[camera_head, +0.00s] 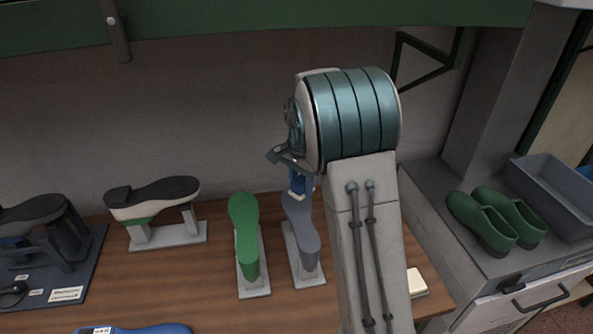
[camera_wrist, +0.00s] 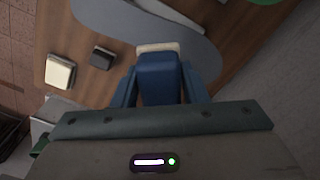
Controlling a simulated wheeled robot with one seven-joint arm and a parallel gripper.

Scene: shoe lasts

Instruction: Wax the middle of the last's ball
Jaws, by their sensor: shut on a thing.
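My gripper (camera_head: 297,182) is shut on a blue block-shaped applicator with a pale front edge, which also shows in the wrist view (camera_wrist: 159,80). The grey last (camera_head: 303,243) lies sole up on a pale stand, its far end partly hidden by my gripper and arm. The applicator is at the far, wide part of this last. In the wrist view its pale edge overlaps the rim of the grey sole (camera_wrist: 190,42); I cannot tell whether it touches. A green last (camera_head: 245,232) stands sole up just left of the grey one.
A cream block (camera_head: 416,282) lies right of my arm; a small dark block (camera_wrist: 101,58) is near it. A dark-soled shoe (camera_head: 152,196) on a stand is at left. A blue item (camera_head: 140,329) lies at the front. Green shoes (camera_head: 482,220) and a grey bin (camera_head: 556,190) are at right.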

